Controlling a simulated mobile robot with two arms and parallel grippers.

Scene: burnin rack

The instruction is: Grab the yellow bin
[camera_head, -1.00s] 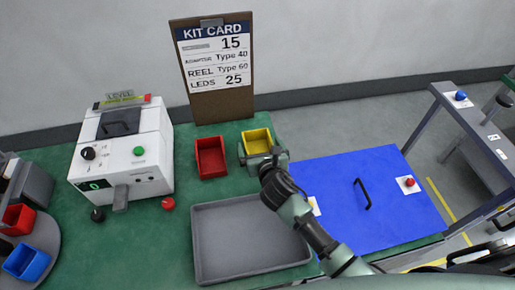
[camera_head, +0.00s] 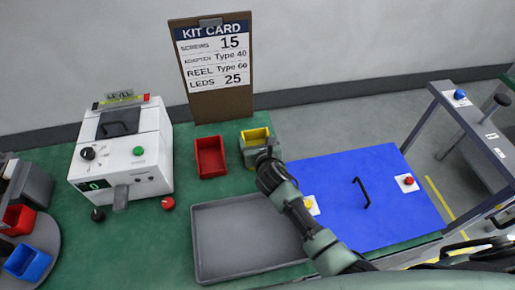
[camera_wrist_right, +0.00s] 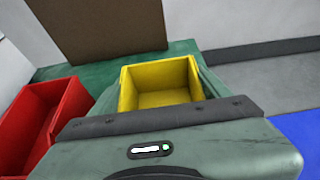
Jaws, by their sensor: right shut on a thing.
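The yellow bin (camera_head: 256,135) stands at the back of the green table, right of a red bin (camera_head: 209,157). My right gripper (camera_head: 257,150) is at the yellow bin, with its fingers along the bin's sides, shut on it. In the right wrist view the yellow bin (camera_wrist_right: 160,84) is upright and looks empty, with a gripper finger (camera_wrist_right: 207,80) against its right side. The bin's near lower part is hidden behind my gripper body. My left gripper is not in view.
A grey tray (camera_head: 247,268) lies in front of the bins. A blue panel (camera_head: 335,205) with a black handle is on the right. A white machine (camera_head: 122,160) stands left. The kit card board (camera_head: 213,70) stands behind the bins.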

